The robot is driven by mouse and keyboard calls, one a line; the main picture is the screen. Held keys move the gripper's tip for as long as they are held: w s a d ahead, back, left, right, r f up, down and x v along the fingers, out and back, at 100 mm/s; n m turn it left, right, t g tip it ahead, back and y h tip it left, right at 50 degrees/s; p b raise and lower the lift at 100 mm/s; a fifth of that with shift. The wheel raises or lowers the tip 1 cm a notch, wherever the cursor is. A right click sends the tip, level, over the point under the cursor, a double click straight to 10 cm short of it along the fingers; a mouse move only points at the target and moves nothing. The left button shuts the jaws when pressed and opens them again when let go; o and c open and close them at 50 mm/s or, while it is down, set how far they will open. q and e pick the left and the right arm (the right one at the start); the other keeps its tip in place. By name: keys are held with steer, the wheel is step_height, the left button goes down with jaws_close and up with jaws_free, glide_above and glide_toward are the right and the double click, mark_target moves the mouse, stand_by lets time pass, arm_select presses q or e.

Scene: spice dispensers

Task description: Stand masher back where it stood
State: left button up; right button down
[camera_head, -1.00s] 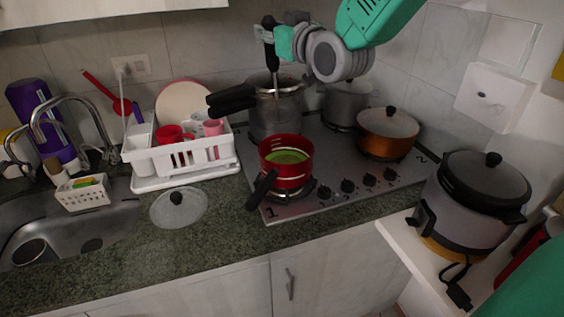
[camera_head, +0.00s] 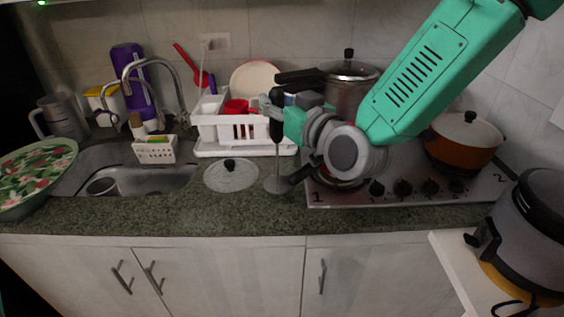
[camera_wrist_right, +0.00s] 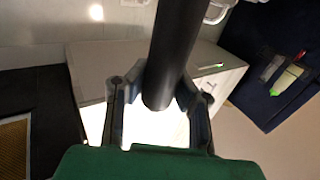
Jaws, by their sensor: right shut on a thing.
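The masher (camera_head: 276,130) has a black handle, a thin metal shaft and a round metal foot. It is about upright in the head view, with its foot over the counter between the glass lid and the stove. I cannot tell for sure whether the foot touches the counter. My right gripper (camera_head: 276,102) is shut on the upper black handle. In the right wrist view the dark handle (camera_wrist_right: 176,55) runs between the two fingers of the right gripper (camera_wrist_right: 155,95). My left gripper is not in view.
The glass lid (camera_head: 231,174) lies just left of the masher's foot. The white dish rack (camera_head: 208,130) stands behind it. The stove (camera_head: 410,192) is to the right, with a tall pot (camera_head: 350,90) and an orange pot (camera_head: 463,143). My right arm mostly hides the front burner.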

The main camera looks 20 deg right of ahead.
mark_target(275, 137)
steer(key=f, duration=0.1)
steer(key=a+f, duration=0.1)
steer(key=f, duration=0.1)
steer(key=shift+w+a, duration=0.15)
steer(key=shift+a, duration=0.05)
steer(key=f, duration=0.1)
steer(key=d+f, duration=0.1)
steer(key=f, duration=0.1)
steer(key=shift+d+f, duration=0.2)
steer(key=shift+f, duration=0.05)
steer(key=shift+d+f, duration=0.2)
steer(key=shift+d, duration=0.25)
steer(key=c, duration=1.4)
jaws_free()
steer(key=shift+a, duration=0.25)
steer(key=shift+a+r, duration=0.1)
steer(key=shift+a, duration=0.6)
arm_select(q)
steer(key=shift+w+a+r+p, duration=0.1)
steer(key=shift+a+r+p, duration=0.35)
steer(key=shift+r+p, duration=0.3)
arm_select(e)
steer(key=v, duration=1.2)
steer(key=shift+d, duration=0.25)
